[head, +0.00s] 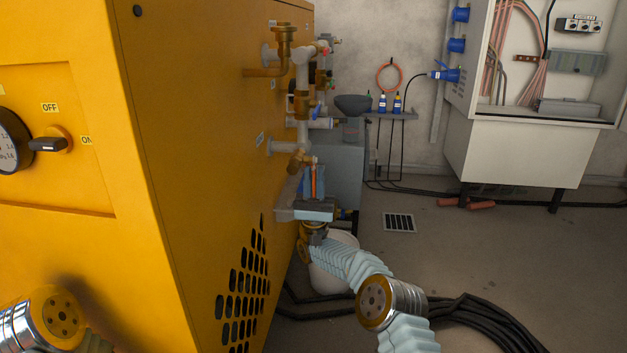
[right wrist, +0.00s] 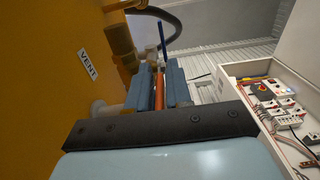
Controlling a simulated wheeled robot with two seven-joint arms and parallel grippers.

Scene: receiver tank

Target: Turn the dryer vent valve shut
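The vent valve is a brass valve (head: 300,160) on a pale pipe at the side of the yellow cabinet. Its orange handle (head: 314,181) hangs down from it. A VENT label (right wrist: 88,65) is on the cabinet wall beside it in the right wrist view. My right gripper (head: 314,180) reaches up from below, with its two blue-grey fingers close on both sides of the handle. In the right wrist view the handle (right wrist: 160,88) is between the fingers, with hardly any gap. My left gripper is out of view; only part of that arm shows at bottom left.
The yellow cabinet (head: 190,150) fills the left side, close to my right arm. More pipes and valves (head: 302,80) are above and behind. A white bucket (head: 333,270) and black hoses (head: 480,320) are on the floor. An open electrical box (head: 560,60) is at right.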

